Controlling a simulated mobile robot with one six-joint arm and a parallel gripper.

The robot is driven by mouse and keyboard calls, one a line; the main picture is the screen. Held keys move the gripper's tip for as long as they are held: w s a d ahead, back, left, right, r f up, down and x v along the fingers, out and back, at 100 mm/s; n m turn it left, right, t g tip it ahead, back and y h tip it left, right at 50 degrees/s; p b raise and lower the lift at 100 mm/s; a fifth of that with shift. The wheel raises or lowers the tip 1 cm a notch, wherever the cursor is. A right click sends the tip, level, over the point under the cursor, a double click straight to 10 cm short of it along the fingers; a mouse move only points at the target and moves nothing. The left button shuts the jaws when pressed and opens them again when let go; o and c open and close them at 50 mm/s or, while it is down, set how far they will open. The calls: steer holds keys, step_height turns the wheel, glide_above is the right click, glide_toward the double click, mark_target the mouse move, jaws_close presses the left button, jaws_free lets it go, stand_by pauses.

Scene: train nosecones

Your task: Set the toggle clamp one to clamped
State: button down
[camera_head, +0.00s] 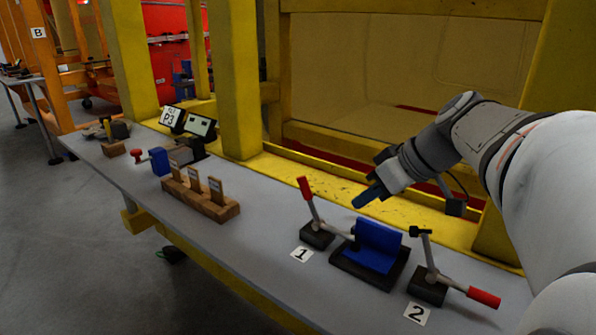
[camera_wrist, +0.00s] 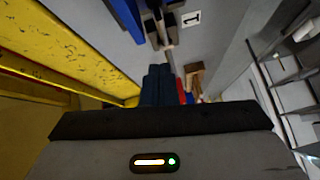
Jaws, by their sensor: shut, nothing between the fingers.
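Toggle clamp one (camera_head: 317,236) stands on the bench left of the blue block, behind the label "1". Its red handle (camera_head: 305,188) points up, tilted slightly left. Its grey arm lies low toward the blue block (camera_head: 377,245); I cannot tell whether its tip touches the block. My gripper (camera_head: 364,199) is shut and empty, above and behind the blue block, to the right of the red handle and apart from it. In the wrist view my shut fingers (camera_wrist: 157,85) point along the bench, with the clamp by the label (camera_wrist: 191,19) beyond them.
Toggle clamp two (camera_head: 428,287) stands right of the block, its red handle low to the right and its arm raised. Wooden blocks (camera_head: 207,204) and a small screen (camera_head: 201,125) stand farther left. A yellow post (camera_head: 233,80) and beam run behind the bench (camera_head: 255,245).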

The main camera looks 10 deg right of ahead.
steer(key=s+d+r, duration=0.2)
steer(key=s+d, duration=0.4)
steer(key=shift+d+r, duration=0.15)
steer(key=shift+p, duration=0.3)
